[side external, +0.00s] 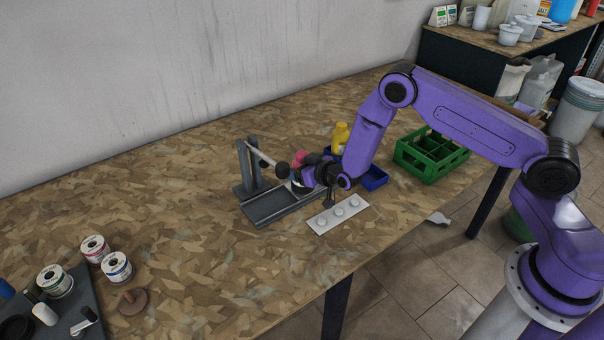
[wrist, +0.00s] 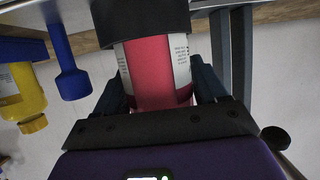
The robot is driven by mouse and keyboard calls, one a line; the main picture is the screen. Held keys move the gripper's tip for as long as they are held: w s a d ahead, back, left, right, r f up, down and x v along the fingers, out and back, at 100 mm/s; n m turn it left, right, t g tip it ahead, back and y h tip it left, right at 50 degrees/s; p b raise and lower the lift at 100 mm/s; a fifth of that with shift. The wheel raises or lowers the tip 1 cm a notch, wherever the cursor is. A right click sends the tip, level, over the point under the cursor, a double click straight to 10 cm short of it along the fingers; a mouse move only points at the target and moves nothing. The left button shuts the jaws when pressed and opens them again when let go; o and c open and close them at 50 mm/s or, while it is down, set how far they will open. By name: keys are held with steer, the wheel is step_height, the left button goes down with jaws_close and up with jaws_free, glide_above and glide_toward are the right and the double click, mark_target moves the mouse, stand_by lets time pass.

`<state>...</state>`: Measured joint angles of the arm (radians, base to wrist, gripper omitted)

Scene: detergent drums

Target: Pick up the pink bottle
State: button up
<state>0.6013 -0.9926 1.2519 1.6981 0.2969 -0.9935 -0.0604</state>
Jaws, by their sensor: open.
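The pink bottle (wrist: 150,72) has white labels and a wide black end, and fills the middle of the wrist view. My gripper (wrist: 157,85) is open, with one dark finger on each side of the bottle. I cannot tell whether either finger touches it. In the side view a bit of the pink bottle (side external: 300,157) shows by my gripper (side external: 304,176), which covers most of the rest. It is beside the grey stand with a tray base (side external: 262,210).
A yellow bottle (side external: 341,136) stands behind my gripper, near a blue bin (side external: 375,179). A green divided crate (side external: 432,156) is to the right. A white plate with three knobs (side external: 338,215) lies in front. A blue knobbed object (wrist: 70,72) shows in the wrist view.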

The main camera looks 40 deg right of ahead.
steer(key=c, duration=1)
steer(key=shift+r, duration=0.1)
